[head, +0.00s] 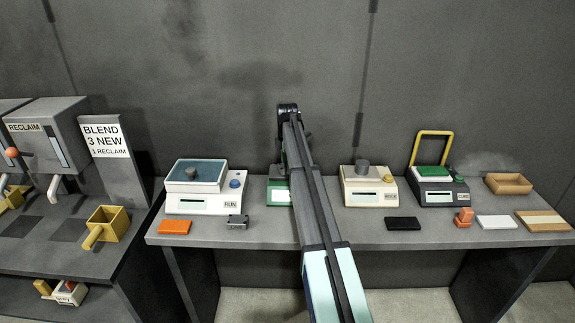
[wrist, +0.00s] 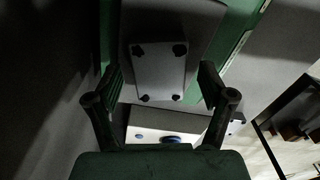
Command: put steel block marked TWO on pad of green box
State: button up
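The green box (head: 279,192) is on the table, largely hidden behind my arm in the head view. The wrist view shows its green edge (wrist: 232,48) and a dark grey pad-like surface (wrist: 200,18). A pale grey block (wrist: 160,72) with dark spots at its corners appears over that surface; I cannot tell whether it touches it, and I read no mark on it. My gripper (wrist: 161,80) is open, a finger on either side of the block with visible gaps. Another small grey block (head: 236,221) lies in front of the white box; its mark is unreadable.
The white box (head: 200,207) with a blue knob is left of the green box. A cream box (head: 371,194) and a dark box (head: 432,196) with a yellow handle are to the right. Orange (head: 175,227) and black (head: 403,223) slabs lie along the front.

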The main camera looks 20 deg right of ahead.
jog(key=shift+f, duration=0.1)
notch_tip(320, 180, up, 12)
dwell(0.7)
dwell(1.4)
